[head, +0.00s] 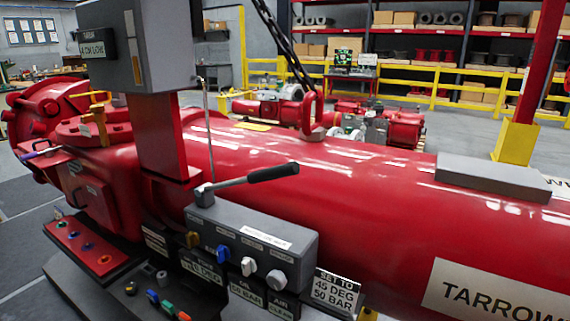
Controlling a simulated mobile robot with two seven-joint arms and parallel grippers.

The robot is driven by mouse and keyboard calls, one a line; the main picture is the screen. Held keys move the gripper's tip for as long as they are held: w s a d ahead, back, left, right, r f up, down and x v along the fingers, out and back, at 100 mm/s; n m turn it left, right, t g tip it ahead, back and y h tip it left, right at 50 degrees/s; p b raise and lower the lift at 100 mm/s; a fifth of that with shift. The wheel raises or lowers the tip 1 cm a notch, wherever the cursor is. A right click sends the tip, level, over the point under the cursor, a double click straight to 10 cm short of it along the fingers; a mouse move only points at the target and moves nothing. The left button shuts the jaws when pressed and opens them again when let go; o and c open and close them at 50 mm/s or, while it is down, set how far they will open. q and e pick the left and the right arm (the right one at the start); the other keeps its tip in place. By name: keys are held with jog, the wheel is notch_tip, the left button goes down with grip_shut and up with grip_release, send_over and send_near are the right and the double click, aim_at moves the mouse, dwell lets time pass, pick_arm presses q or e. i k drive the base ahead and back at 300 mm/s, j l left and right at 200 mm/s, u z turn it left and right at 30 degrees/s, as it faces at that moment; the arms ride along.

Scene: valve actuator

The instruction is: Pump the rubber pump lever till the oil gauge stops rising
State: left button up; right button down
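The pump lever (240,181) rises from a pivot on top of a grey control box (270,245), on the near side of a large red actuator. Its black rubber grip (273,172) points right, tilted slightly upward. A white sign (336,289) at the box's right reads "SET TO 45 DEG 50 BAR". A label (246,292) below the box seems to name oil in bar. I cannot make out an oil gauge reading. A grey cabinet (160,45) with a dark labelled unit stands above, its gauge face not visible. Neither gripper is in view.
A red panel (85,245) with coloured buttons lies lower left. The red cylinder (400,200) extends right behind the lever. A chain (282,45) hangs behind it.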

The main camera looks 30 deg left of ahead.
aim_at(291, 169)
jog(key=i+j+u, duration=0.1)
jog(key=i+u, duration=0.25)
jog(key=i, duration=0.75)
